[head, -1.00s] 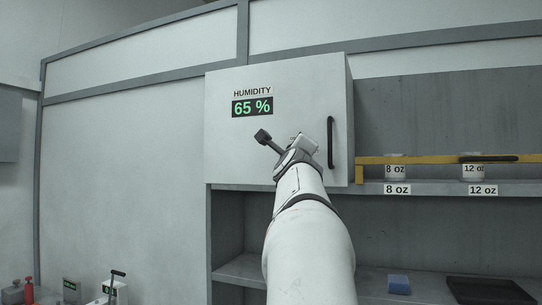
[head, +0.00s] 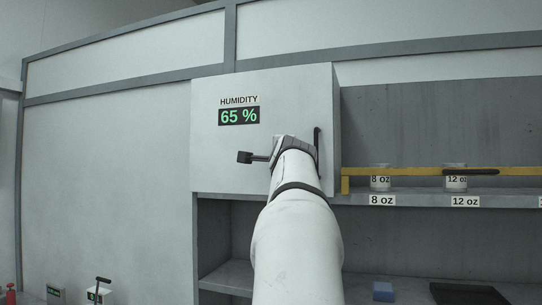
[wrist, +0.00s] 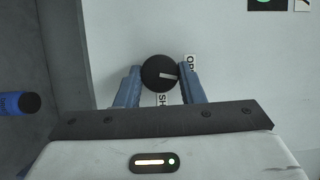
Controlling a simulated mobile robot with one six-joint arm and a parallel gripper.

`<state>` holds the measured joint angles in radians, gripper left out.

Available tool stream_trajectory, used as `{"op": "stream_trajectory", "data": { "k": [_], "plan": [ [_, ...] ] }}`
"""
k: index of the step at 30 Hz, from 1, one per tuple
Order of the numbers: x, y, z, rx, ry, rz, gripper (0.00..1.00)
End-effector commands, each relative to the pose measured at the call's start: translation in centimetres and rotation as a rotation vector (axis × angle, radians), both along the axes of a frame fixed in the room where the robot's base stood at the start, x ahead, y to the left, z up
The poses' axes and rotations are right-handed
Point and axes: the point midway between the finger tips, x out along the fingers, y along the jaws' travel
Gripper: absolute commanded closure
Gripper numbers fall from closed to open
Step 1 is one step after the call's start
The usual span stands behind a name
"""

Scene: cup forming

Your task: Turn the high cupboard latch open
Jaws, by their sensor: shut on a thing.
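The latch knob (wrist: 160,73) is round and black with a pale pointer mark. The wrist view shows it between the two blue fingers of my gripper (wrist: 160,87), which is shut on it. The pointer lies nearly level and points right, towards a partly covered label beginning "Op" (wrist: 190,64). A second label, beginning "SH" (wrist: 161,99), sits just below the knob. In the head view the white cupboard door (head: 208,165) carries the humidity display (head: 239,116), reading 65 %. My arm hides the knob and fingers there.
A black door handle (head: 317,145) stands just right of my wrist. A yellow bar (head: 410,171) runs along the shelf in front of the 8 oz cups (head: 380,184) and 12 oz cups (head: 455,184). A blue cylinder (wrist: 12,104) shows at left in the wrist view.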

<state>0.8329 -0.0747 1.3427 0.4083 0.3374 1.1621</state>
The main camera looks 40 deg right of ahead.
Motion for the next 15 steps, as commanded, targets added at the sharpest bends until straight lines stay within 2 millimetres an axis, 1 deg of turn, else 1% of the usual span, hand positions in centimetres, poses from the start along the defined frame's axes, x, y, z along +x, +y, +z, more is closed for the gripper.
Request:
{"op": "stream_trajectory", "data": {
  "k": [1, 6, 15],
  "plan": [
    [0.0, 0.0, 0.42, -0.016, 0.031, 0.0, 0.88],
    [0.01, 0.0, 0.4, -0.064, 0.123, 0.0, 0.88],
    [0.01, 0.01, 0.28, -0.111, 0.211, -0.001, 0.88]
  ]
}}
